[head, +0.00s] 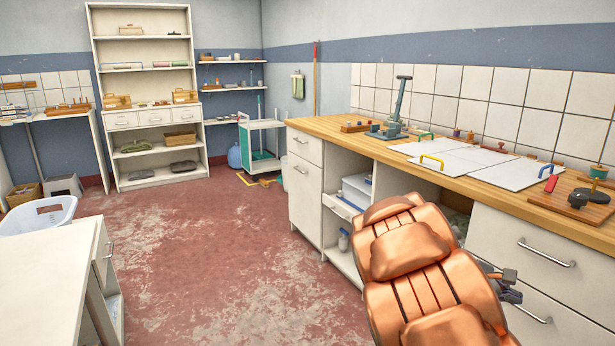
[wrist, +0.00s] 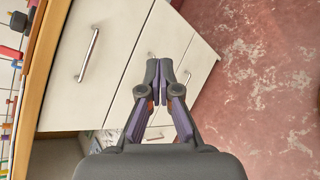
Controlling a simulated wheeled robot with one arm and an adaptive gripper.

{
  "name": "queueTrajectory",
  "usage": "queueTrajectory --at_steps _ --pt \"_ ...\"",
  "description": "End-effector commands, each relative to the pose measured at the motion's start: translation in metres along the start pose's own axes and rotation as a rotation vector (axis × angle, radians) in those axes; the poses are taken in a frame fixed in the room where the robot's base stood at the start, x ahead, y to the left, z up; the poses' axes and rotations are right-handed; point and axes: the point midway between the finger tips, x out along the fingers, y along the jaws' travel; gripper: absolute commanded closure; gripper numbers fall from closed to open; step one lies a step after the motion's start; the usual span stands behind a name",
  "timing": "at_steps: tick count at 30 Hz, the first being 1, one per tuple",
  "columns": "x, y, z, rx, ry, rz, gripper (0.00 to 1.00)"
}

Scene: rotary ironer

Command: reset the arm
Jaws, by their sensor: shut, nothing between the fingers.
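My arm, with copper-coloured links, stands folded in the lower right of the head view. My gripper (head: 507,285) shows there as a small dark shape at the arm's right side, in front of the white drawers (head: 545,245) under the counter. Part of it is hidden behind the arm. In the wrist view my gripper (wrist: 160,72) has its two dark fingertips together, with nothing between them. Beyond them are white drawer fronts (wrist: 100,50) with metal handles and the red floor, seen turned sideways.
The wooden counter (head: 345,128) runs along the right, carrying white panels (head: 465,160), a green-grey device (head: 393,125) and small tools. A tall shelf (head: 148,60) is at the back. The red floor (head: 205,245) between is clear.

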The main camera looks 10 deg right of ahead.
Motion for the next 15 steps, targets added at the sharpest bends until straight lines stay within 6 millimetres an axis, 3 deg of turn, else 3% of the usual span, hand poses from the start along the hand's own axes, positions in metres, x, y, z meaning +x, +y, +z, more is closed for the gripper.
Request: queueTrajectory --at_steps 1,3,15 --pt "-0.019 0.002 0.023 0.046 0.015 -0.033 1.0" --pt "-0.034 -0.008 0.042 0.102 0.033 -0.086 1.0" --pt "-0.141 -0.074 0.12 0.358 0.184 -0.41 1.0"
